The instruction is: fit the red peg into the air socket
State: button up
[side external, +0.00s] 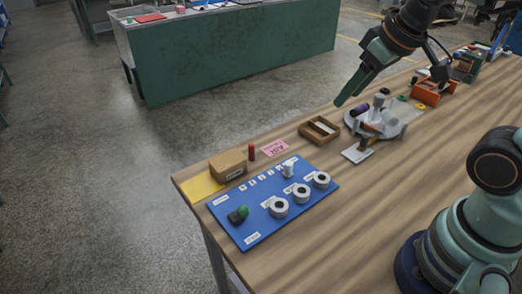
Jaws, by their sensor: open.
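The red peg (251,151) stands upright on the wooden table, just behind the blue panel (246,232) and beside a cardboard box. The panel carries several grey ring sockets (302,194), a dark fitting with a green knob (239,214) and a white upright fitting (288,169). Their labels are too small to read, so I cannot tell which is the air socket. My gripper (390,90) is open and empty at the upper right, above the table's far side. It is well to the right of the peg and apart from it.
An orange holder (428,96) is farther right. The front table area is clear.

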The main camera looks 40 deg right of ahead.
jog(key=w+a+r+n+g, duration=0.1)
jog(key=w+a+n+g, duration=0.1)
jog(key=w+n, duration=0.45)
jog(key=n+g, duration=0.3)
jog(key=n, duration=0.8)
send_over(251, 144)
notch_tip(251, 144, down, 13)
jog(key=shift+m, duration=0.25)
notch_tip(251, 144, down, 12)
jog(key=shift+r, duration=0.25)
grip_shut()
